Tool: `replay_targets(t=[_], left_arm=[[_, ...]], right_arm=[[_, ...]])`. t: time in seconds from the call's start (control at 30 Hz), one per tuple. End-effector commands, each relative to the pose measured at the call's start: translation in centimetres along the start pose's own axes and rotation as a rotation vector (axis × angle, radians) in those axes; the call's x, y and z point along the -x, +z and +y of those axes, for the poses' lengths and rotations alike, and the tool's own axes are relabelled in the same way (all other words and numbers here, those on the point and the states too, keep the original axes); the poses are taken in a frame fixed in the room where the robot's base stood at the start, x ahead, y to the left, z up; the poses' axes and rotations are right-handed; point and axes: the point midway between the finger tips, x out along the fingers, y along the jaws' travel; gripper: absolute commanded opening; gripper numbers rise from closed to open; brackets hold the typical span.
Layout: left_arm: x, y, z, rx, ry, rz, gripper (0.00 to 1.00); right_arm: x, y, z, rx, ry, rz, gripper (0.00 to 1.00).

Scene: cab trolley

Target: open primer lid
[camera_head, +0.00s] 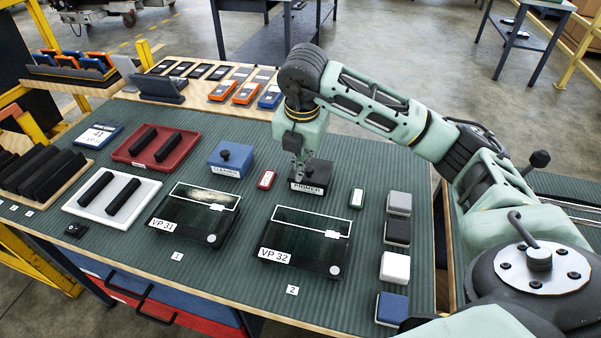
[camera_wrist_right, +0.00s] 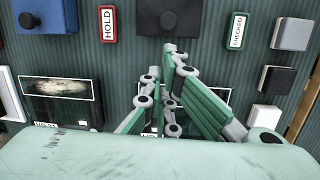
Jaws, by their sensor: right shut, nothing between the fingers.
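The primer box (camera_head: 311,187), a dark box with a "PRIMER" label, stands toward the back middle of the green table in the head view. Its dark top with a round knob (camera_wrist_right: 173,17) shows at the top edge of the right wrist view. My right gripper (camera_head: 300,172) is pointed down, at or just above the primer box, and partly covers it. Its fingers (camera_wrist_right: 172,55) are shut with nothing between them; whether they touch the box I cannot tell. The lid appears to sit on the box. My left gripper is not in view.
A blue cleaner box (camera_head: 231,157) with a dark knob stands left of the primer. A red HOLD tag (camera_head: 266,180) and a green CHECKED tag (camera_head: 357,197) flank it. Panels VP 31 (camera_head: 181,228) and VP 32 (camera_head: 293,264) lie in front. Several blocks (camera_head: 398,232) line the right side.

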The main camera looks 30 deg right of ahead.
Motion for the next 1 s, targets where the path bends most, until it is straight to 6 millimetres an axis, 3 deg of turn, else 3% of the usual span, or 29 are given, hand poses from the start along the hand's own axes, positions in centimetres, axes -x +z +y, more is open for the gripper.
replay_targets(t=[0.3, 0.5, 1.0], left_arm=[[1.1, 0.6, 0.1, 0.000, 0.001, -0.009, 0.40], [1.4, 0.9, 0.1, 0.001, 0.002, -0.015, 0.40], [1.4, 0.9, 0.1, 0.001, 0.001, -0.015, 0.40]], right_arm=[[-5.7, 0.0, -0.1, 0.000, -0.005, 0.002, 0.00], [-8.0, 0.0, -0.1, -0.001, -0.002, 0.001, 0.00], [-8.5, 0.0, -0.1, 0.000, -0.002, 0.002, 0.00]])
